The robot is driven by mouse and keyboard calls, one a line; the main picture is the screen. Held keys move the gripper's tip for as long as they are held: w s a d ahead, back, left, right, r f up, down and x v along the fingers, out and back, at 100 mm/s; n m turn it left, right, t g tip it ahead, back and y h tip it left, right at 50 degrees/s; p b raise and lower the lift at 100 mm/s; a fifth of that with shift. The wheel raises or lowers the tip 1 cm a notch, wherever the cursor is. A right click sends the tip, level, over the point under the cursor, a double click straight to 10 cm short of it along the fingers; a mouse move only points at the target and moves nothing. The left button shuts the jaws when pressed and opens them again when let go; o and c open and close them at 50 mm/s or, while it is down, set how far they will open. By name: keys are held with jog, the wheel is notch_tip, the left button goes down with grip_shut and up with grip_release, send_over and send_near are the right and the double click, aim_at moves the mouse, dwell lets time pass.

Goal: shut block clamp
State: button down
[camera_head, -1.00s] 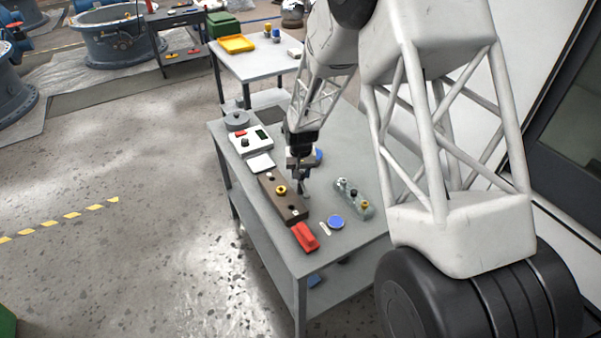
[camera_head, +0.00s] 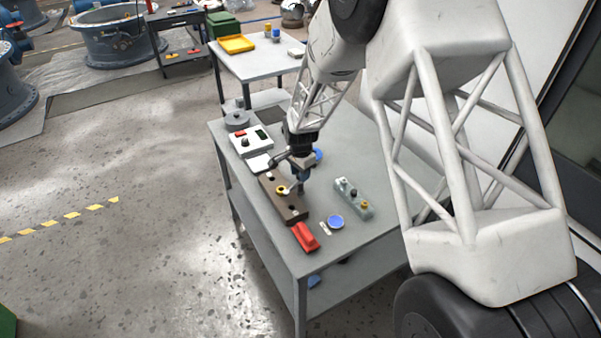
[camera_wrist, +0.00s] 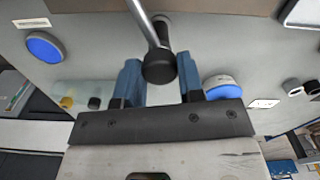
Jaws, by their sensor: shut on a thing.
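The block clamp is a long brown block (camera_head: 292,209) on the grey table, with a brass-coloured ring (camera_head: 282,190) on its top. In the wrist view, the edge of the brown block (camera_wrist: 200,7) runs along the top. A metal lever (camera_wrist: 146,22) comes from that side and ends in a black knob (camera_wrist: 159,67). My gripper (camera_wrist: 160,80) has its two blue fingers on either side of the knob and is shut on it. In the head view, my gripper (camera_head: 299,184) is low over the right side of the block. The lever's base is partly hidden.
A red block (camera_head: 305,237) lies near the brown block's front end. A white control box (camera_head: 250,141) and a grey round part (camera_head: 237,121) stand behind.

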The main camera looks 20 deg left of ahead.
jog(key=shift+m, duration=2.2)
jog(key=c, duration=0.7)
grip_release()
jog(key=shift+c, duration=0.2)
jog(key=shift+r, duration=0.15)
jog(key=shift+r, duration=3.8)
